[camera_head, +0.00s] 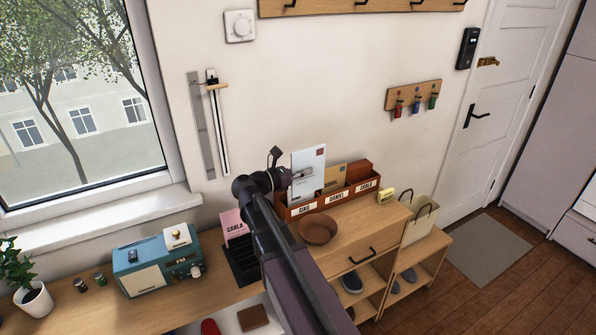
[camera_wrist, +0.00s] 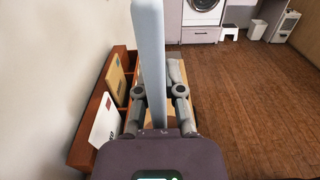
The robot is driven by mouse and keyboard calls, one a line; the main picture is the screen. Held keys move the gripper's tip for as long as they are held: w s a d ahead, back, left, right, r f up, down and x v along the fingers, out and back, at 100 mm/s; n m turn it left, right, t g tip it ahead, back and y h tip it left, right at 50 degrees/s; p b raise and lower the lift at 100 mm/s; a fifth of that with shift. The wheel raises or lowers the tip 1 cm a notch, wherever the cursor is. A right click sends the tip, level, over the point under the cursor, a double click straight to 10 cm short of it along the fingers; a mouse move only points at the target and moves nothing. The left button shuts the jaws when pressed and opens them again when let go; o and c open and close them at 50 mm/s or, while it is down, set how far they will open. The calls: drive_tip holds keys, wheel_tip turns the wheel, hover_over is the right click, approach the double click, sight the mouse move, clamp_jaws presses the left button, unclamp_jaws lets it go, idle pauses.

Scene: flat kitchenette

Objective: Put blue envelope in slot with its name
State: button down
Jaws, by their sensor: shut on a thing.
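My gripper (camera_head: 298,174) is shut on a pale blue envelope (camera_head: 314,158). The envelope stands upright above the left end of a reddish-brown sorter box. In the wrist view, the envelope (camera_wrist: 152,60) is seen edge-on between the fingers (camera_wrist: 159,92), and its name cannot be read. The sorter (camera_head: 291,213) has slots labelled, left to right, a short name I cannot read surely, DANIEL and CARLA. In the wrist view, the sorter (camera_wrist: 82,150) lies left of my gripper. It holds a white envelope (camera_wrist: 103,128) in the nearer part and a tan one (camera_wrist: 116,82) beyond.
A brown bowl (camera_head: 318,230) stands just in front of the sorter. A pink CARLA card (camera_head: 234,224) stands in a black rack (camera_head: 241,266) at left. A yellow box (camera_head: 385,197) is to the right of the sorter, and a blue radio (camera_head: 155,265) is at far left.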

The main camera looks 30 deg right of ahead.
drive_tip(key=w+d+f+b, duration=0.1)
drive_tip(key=w+d, duration=0.2)
drive_tip(key=w, duration=0.8)
drive_tip(key=shift+w+d, duration=0.2)
drive_tip(key=shift+w, duration=0.1)
drive_tip(key=shift+w+f, duration=0.1)
drive_tip(key=shift+w+d+f+b, duration=0.1)
drive_tip(key=shift+w+f+b, duration=0.15)
drive_tip(key=shift+f+b, duration=0.7)
drive_tip(key=shift+w+d+f+b, duration=0.1)
drive_tip(key=shift+w+f+b, duration=0.15)
drive_tip(key=shift+f+b, duration=0.65)
drive_tip(key=shift+r, duration=0.1)
